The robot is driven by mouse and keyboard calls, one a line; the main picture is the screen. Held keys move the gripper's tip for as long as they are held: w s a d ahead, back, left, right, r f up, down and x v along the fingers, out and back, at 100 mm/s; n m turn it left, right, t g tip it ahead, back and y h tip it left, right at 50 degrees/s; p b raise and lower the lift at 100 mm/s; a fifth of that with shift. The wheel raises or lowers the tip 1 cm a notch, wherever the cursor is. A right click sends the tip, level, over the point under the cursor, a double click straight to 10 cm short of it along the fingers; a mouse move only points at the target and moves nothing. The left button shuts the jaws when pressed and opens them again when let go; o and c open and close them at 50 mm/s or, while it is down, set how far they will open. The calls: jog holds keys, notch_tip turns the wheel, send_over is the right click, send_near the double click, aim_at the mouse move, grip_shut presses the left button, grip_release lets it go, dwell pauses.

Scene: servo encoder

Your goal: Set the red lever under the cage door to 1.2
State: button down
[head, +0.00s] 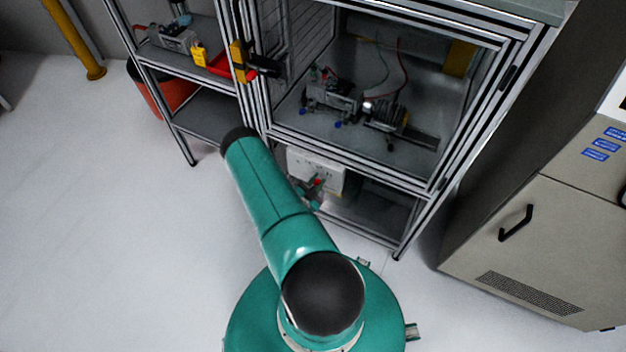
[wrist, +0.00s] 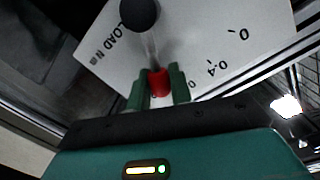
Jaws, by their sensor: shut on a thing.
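The white panel (wrist: 205,35) fills the upper part of the wrist view, tilted, with LOAD and the marks 0 and 0.4 legible. Further marks are hidden behind my fingers. The lever has a black round hub (wrist: 140,13), a grey shaft and a red handle (wrist: 158,82). My gripper (wrist: 159,84) has its two green fingers on either side of the red handle, shut on it. In the head view the white box (head: 316,166) sits under the cage door (head: 385,95), with the red handle (head: 318,182) in front, beside my gripper (head: 309,199).
The metal-framed cage holds a motor rig (head: 335,95) above the box. A shelf (head: 205,113) stands at left with a red bin (head: 172,90) behind it. A grey cabinet (head: 540,240) stands at right. The floor (head: 110,220) at left is clear.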

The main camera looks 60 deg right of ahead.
jog(key=shift+s+f+m, duration=0.35)
jog(key=shift+s+m, duration=0.1)
jog(key=shift+m, duration=0.45)
jog(key=c, duration=1.3)
grip_release()
jog(key=s+a+r, duration=0.1)
jog(key=a, duration=1.2)
jog(key=shift+a, duration=0.4)
